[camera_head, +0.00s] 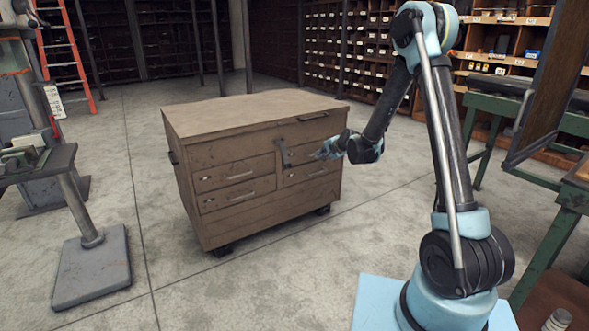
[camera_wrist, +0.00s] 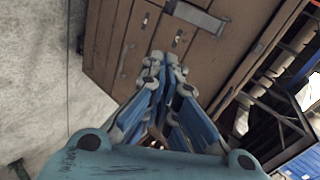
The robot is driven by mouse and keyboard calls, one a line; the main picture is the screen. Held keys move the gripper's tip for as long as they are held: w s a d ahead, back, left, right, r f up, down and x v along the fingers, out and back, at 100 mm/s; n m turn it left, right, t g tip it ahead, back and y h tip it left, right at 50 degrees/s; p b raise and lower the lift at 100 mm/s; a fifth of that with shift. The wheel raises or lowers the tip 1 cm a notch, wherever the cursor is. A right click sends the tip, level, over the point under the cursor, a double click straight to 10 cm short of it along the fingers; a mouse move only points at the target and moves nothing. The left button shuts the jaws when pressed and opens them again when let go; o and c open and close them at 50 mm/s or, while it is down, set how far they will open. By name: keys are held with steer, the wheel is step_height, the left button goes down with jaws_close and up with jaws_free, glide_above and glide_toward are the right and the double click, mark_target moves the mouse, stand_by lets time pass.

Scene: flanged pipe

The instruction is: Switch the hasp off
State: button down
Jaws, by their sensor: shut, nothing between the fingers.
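The hasp (camera_head: 284,153) is a narrow dark metal strip on the front of a brown wooden tool chest (camera_head: 225,160), between the left and right drawers. In the head view it hangs nearly upright. My gripper (camera_head: 322,152) is just right of it, in front of the right drawers; I cannot tell whether it touches the chest. In the wrist view my gripper (camera_wrist: 166,66) has its fingers together and empty, pointing at the chest front. A grey metal strip (camera_wrist: 190,15) beyond the fingertips looks like the hasp, but I cannot be sure.
A grey pedestal stand (camera_head: 92,265) is at the left, and a green workbench (camera_head: 495,105) at the right. Shelves with small drawers (camera_head: 350,50) line the back. An orange ladder (camera_head: 62,50) leans at the back left. The floor around the chest is mostly clear.

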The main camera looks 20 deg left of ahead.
mark_target(285, 155)
steer(key=w+a+f, duration=0.4)
steer(key=a+f, duration=0.2)
steer(key=a, duration=0.2)
steer(key=w+a+f+m+y, duration=0.1)
steer(key=w+a+f, duration=0.4)
steer(key=a+f, duration=0.2)
steer(key=shift+a, duration=0.55)
steer(key=shift+d, duration=0.1)
